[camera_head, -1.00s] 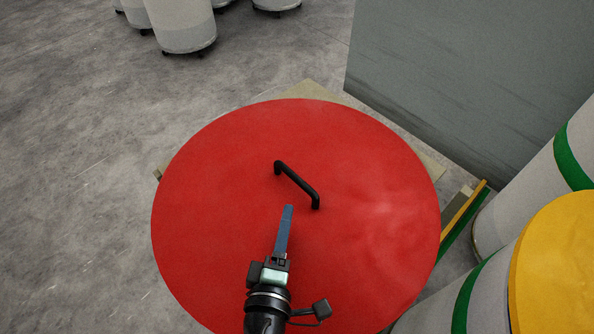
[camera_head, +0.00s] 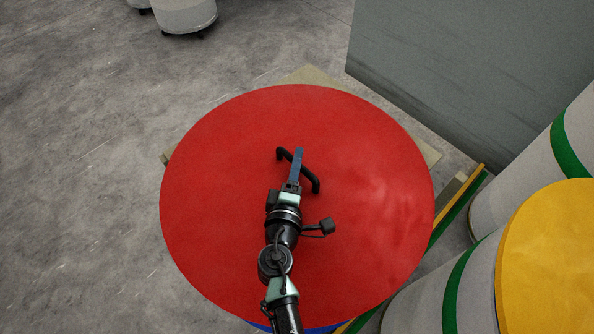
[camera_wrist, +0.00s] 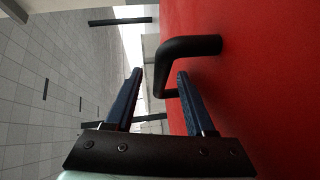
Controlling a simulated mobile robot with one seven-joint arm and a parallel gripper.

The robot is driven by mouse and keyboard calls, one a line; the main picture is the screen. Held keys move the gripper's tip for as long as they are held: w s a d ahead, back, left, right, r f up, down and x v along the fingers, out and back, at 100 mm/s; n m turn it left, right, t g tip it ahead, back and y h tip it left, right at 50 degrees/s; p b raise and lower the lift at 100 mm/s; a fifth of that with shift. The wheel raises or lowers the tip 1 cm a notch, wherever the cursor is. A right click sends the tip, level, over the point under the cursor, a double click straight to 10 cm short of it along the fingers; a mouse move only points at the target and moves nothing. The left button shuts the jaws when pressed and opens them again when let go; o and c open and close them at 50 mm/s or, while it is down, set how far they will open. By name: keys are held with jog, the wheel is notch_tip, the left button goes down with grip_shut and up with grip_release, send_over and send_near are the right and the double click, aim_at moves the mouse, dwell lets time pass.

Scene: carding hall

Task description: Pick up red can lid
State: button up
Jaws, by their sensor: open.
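The red can lid (camera_head: 370,150) is a large flat disc in the middle of the head view, and it fills the right side of the wrist view (camera_wrist: 270,90). A black bar handle (camera_head: 312,180) stands up from its centre; the handle also shows in the wrist view (camera_wrist: 190,46). My gripper (camera_head: 299,152) is over the lid at the handle. In the wrist view its two blue fingers (camera_wrist: 160,72) are apart, with part of the handle appearing beyond and between their tips. I cannot tell whether a finger touches the handle. The blue finger covers part of the handle in the head view.
A yellow-topped can (camera_head: 550,255) and a pale can with a green band (camera_head: 530,165) stand at the right. A grey panel (camera_head: 470,80) rises at the back right. Pale cans on casters (camera_head: 186,14) stand far off at the upper left. The floor (camera_head: 80,180) at the left is clear.

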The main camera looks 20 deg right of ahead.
jog(key=shift+w+d+f, duration=0.1)
jog(key=shift+w+d, duration=0.15)
jog(key=shift+w, duration=0.1)
grip_shut()
dwell(1.2)
